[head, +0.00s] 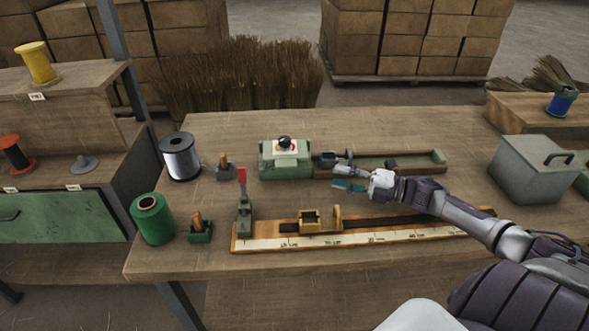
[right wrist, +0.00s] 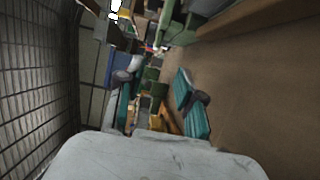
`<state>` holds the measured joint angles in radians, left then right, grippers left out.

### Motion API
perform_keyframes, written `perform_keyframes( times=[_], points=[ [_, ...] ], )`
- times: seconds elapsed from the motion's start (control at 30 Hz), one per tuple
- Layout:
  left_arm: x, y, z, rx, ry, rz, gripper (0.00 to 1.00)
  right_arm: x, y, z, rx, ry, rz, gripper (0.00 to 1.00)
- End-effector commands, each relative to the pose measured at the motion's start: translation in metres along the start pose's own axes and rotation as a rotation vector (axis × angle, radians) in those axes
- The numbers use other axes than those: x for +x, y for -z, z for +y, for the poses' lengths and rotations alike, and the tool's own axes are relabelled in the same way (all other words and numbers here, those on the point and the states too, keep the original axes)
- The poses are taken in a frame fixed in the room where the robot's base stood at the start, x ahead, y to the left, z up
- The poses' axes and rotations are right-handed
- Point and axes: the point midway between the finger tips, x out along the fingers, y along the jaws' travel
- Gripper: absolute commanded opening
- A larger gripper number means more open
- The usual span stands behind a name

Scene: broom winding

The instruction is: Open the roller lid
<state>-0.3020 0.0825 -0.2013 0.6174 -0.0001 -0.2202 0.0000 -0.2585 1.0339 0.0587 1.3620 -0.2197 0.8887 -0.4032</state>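The green winding machine (head: 285,160) stands at the back middle of the bench, with a black knob on its pale top. A dark roller-like part (head: 328,159) sticks out from its right side; I cannot tell for sure whether it is the roller lid, or whether a lid is open. My right gripper (head: 339,177) is just in front of this part, pointing left, with teal finger pads apart. In the right wrist view my gripper (right wrist: 158,92) is open, with nothing visibly held between the fingers. My left gripper is not in view.
A long green-ended tray (head: 405,162) runs right from the machine. A wooden ruler rail (head: 370,236) with a brass-coloured slider (head: 310,222) lies in front. A grey handled box (head: 535,170) stands right. Wire spool (head: 180,158) and green spool (head: 152,218) stand left.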

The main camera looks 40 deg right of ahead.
Motion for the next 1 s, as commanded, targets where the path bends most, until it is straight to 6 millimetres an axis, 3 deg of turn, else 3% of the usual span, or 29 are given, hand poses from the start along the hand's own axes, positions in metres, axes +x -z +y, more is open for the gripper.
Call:
perform_keyframes(
  times=[0.6, 0.8, 1.0],
  points=[
    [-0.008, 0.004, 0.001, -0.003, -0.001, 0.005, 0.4, 0.115, 0.0, 0.004, 0.001, -0.005, -0.001, 0.37],
    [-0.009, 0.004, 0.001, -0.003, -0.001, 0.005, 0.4, 0.131, 0.0, 0.002, 0.001, -0.001, -0.001, 0.37],
    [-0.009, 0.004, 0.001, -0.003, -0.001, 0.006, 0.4, 0.133, 0.0, 0.002, 0.001, -0.001, 0.0, 0.37]
  ],
)
